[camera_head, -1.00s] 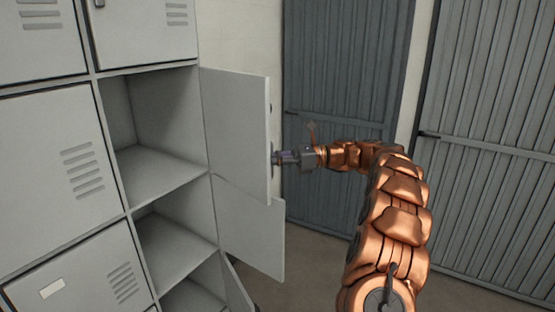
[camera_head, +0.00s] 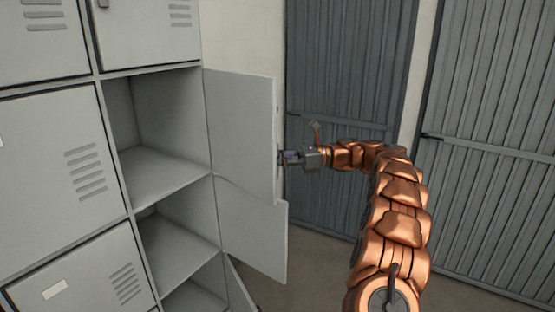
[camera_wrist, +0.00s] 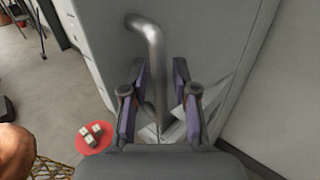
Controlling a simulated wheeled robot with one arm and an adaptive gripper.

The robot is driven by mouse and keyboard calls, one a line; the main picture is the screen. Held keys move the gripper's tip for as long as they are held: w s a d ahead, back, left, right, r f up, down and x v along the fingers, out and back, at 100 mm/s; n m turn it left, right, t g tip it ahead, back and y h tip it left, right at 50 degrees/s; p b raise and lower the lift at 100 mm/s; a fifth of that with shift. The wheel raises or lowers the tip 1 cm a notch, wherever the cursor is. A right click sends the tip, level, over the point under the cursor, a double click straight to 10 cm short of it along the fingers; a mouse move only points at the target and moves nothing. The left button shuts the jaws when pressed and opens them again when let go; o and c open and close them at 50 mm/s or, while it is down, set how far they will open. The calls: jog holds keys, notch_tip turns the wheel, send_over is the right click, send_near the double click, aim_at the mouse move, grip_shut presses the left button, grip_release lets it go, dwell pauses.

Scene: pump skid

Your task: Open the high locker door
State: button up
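The locker door at my gripper (camera_head: 290,158) is the upper of the open grey doors (camera_head: 240,130). It stands swung well out to the right of its empty compartment (camera_head: 165,130). My gripper is at the door's free edge, on its outer side. In the wrist view, a bent metal bar handle (camera_wrist: 153,50) runs down between the two fingers of my gripper (camera_wrist: 158,115). The fingers stand apart with gaps on both sides of the bar. The handle is hidden behind the door in the head view.
Another grey door (camera_head: 252,235) hangs open just below. Closed locker doors (camera_head: 50,150) fill the left. Dark ribbed panels (camera_head: 350,70) stand behind my arm.

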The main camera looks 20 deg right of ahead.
jog(key=shift+o, duration=0.4)
jog(key=shift+d, duration=0.25)
jog(key=shift+v, duration=2.35)
jog(key=shift+s, duration=0.15)
jog(key=shift+v, duration=1.2)
jog(key=shift+c, duration=0.2)
